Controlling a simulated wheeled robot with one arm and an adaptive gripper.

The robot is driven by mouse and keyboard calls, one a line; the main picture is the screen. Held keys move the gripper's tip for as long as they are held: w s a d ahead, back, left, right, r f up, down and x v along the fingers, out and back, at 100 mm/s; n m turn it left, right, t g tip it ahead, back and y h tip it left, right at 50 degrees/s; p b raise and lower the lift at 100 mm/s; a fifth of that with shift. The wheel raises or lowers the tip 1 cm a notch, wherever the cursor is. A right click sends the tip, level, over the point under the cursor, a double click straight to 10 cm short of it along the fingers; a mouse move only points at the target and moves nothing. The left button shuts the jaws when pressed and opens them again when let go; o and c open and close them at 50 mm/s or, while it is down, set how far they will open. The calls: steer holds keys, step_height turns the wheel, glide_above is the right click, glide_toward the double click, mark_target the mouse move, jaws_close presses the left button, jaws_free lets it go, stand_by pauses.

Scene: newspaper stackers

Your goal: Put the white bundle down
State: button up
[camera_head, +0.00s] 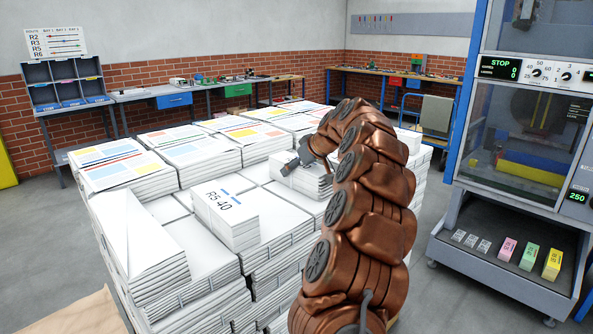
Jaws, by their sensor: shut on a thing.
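My copper-coloured arm reaches up from the lower right and bends down over a large stack of paper bundles. My gripper (292,163) is shut on a white bundle (308,183) near the middle of the stack, at its near left edge. The bundle looks level. I cannot tell whether its underside touches the bundles below. My arm hides the bundle's right end and part of the stack behind it.
A white bundle marked "R5 40" (227,212) lies on the stack to the left. Bundles with coloured top sheets (115,172) fill the back rows. A machine (520,150) with several small blocks on its lower shelf stands at right. Workbenches (200,92) line the walls.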

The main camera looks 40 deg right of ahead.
steer(key=shift+w+d+r, duration=0.1)
steer(key=shift+r, duration=0.3)
steer(key=shift+r+b, duration=0.55)
steer(key=shift+r, duration=0.8)
steer(key=s+a+r+b, duration=0.1)
steer(key=s+a+b, duration=0.3)
steer(key=s+a, duration=0.6)
steer(key=shift+s+r, duration=0.25)
steer(key=shift+s, duration=1.15)
